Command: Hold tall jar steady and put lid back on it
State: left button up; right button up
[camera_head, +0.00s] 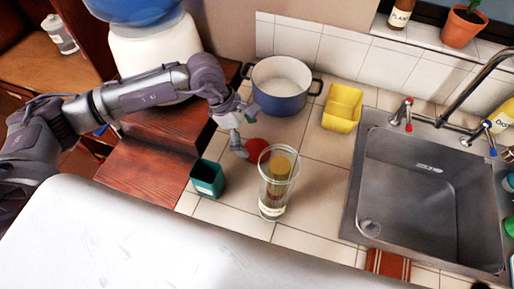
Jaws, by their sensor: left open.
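The tall jar (272,205) is clear glass with a pale label low on its front. It stands upright on the tiled counter. A yellow-brown round shape (281,165) shows in its upper part; I cannot tell whether it is a lid or contents. A flat red round thing (257,146) lies just behind the jar, partly hidden by it; I cannot tell whether it is the lid. My left gripper (243,136) is open, behind and to the left of the jar, close to the red thing and apart from the jar. My right gripper is out of view.
A dark green square container (207,178) stands left of the jar. A blue pot (280,98) and a yellow holder (342,107) stand behind. The sink (428,190) lies to the right. Bare tiles separate jar and sink.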

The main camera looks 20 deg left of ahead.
aim_at(257, 150)
pick_arm(q)
jog(key=shift+f, duration=0.15)
jog(key=p+x, duration=0.2)
jog(key=x, duration=0.2)
jog(key=shift+w+a+f+p, duration=0.1)
jog(key=shift+w+f+p, duration=0.05)
jog(key=shift+f+p, duration=0.15)
jog(key=shift+f, duration=0.2)
jog(key=shift+c, duration=0.3)
jog(key=c, duration=0.7)
